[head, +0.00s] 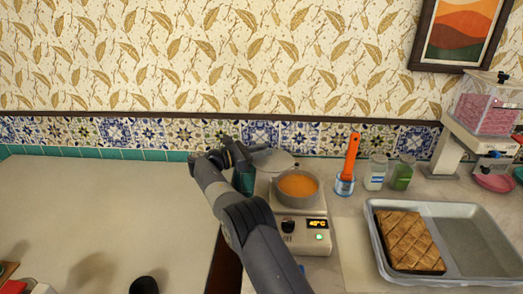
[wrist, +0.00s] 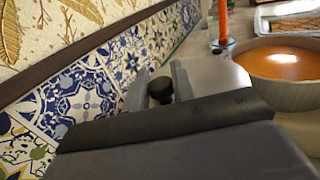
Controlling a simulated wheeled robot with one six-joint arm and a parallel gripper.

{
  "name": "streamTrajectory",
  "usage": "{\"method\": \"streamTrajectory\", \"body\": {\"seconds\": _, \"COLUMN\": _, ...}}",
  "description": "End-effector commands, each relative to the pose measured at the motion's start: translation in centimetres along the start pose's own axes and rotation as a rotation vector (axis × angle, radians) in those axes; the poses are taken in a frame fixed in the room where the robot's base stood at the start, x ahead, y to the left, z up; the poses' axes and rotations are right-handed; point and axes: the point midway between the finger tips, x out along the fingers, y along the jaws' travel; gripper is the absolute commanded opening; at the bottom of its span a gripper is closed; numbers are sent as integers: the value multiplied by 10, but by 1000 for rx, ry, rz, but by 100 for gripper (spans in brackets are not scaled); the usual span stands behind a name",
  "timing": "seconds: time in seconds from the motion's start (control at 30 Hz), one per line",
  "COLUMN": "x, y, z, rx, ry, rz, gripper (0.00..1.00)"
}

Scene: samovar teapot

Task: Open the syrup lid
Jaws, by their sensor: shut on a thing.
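The syrup pot (head: 297,203) stands on a cooker with a small display, and its orange syrup (head: 297,185) is uncovered. The pot also shows at the right of the wrist view (wrist: 290,88). The pale grey lid (head: 274,160) is off the pot's mouth, behind and to its left. My gripper (head: 240,154) is at the lid's left side. In the wrist view my gripper (wrist: 160,82) has its two grey fingers shut on the lid's black knob (wrist: 160,90). The lid's grey plate (wrist: 222,78) shows beyond the fingers. Whether the lid touches anything below is hidden.
An orange-handled tool (head: 351,158) stands in a jar right of the pot, near two small jars (head: 376,172). A metal tray (head: 470,212) with a pastry (head: 409,240) is at the right. The tiled wall (head: 120,133) is close behind; the left counter (head: 100,210) is mostly clear.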

Motion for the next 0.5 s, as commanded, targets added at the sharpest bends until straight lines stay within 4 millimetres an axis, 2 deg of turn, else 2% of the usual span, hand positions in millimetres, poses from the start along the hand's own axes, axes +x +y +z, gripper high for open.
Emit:
{"method": "streamTrajectory", "body": {"seconds": 0.07, "x": 0, "y": -1, "z": -3, "rx": -4, "ry": 2, "rz": -4, "gripper": 0}}
{"method": "streamTrajectory", "body": {"seconds": 0.1, "x": 0, "y": -1, "z": -3, "rx": -5, "ry": 2, "rz": -4, "gripper": 26}}
{"method": "streamTrajectory", "body": {"seconds": 0.33, "x": 0, "y": 0, "z": -2, "rx": -3, "ry": 1, "rz": -2, "gripper": 45}}
{"method": "streamTrajectory", "body": {"seconds": 0.5, "x": 0, "y": 0, "z": -1, "rx": -2, "ry": 1, "rz": -1, "gripper": 45}}
